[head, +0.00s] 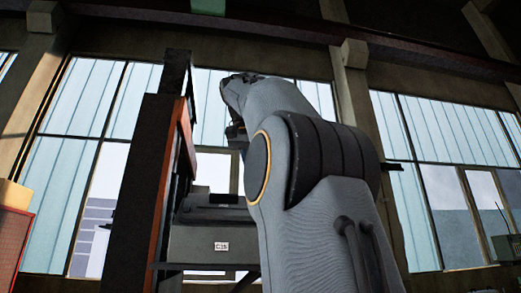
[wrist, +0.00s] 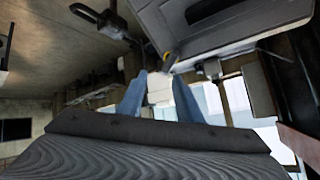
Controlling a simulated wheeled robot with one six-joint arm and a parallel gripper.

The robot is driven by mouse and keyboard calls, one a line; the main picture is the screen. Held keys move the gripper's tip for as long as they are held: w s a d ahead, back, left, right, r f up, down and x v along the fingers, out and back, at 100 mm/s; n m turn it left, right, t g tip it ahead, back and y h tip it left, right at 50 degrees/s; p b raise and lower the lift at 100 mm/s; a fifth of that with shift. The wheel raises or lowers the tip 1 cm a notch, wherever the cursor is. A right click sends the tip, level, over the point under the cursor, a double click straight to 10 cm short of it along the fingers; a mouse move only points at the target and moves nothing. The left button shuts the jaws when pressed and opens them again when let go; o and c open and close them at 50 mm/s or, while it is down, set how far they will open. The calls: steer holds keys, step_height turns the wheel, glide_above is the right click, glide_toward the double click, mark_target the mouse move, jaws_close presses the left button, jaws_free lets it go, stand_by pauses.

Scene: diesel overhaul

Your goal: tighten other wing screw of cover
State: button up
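In the wrist view my gripper (wrist: 161,88) shows as two blue-grey fingers, spread apart with a clear gap between them. A small dark fitting with a yellowish mark (wrist: 168,60) lies just beyond the fingertips, beside the edge of a grey panel (wrist: 235,42). The panel may be the cover; I cannot tell for sure. I cannot make out whether the fitting is a wing screw, or whether the fingers touch it. In the head view a grey housing (head: 205,245) with a "C1S" label stands behind my arm. My fingertips cannot be made out there.
A tall dark post with an orange edge (head: 150,190) stands close left of my arm in the head view. A dark bracket (wrist: 100,20) hangs at the wrist view's upper left. An orange-red box (head: 12,240) is at far left. Windows fill the back wall.

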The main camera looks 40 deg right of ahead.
steer(key=shift+w+a+f+n+t+y+p, duration=0.15)
steer(key=shift+n+y+p, duration=0.85)
steer(key=shift+n, duration=4.7)
steer(key=shift+w+d+n+t+y+p, duration=0.1)
steer(key=shift+n+y+p, duration=0.85)
steer(key=shift+n, duration=4.75)
steer(key=shift+w+a+f+n+t+y+p, duration=0.15)
steer(key=shift+n+y+p, duration=0.85)
steer(key=shift+n, duration=4.7)
steer(key=shift+w+d+h+p, duration=0.1)
steer(key=shift+d+h+p, duration=0.05)
steer(key=shift+h+p, duration=0.35)
steer(key=shift+b+x, duration=0.4)
steer(key=shift+x, duration=1.4)
steer(key=shift+r+p, duration=0.2)
steer(key=shift+p, duration=0.2)
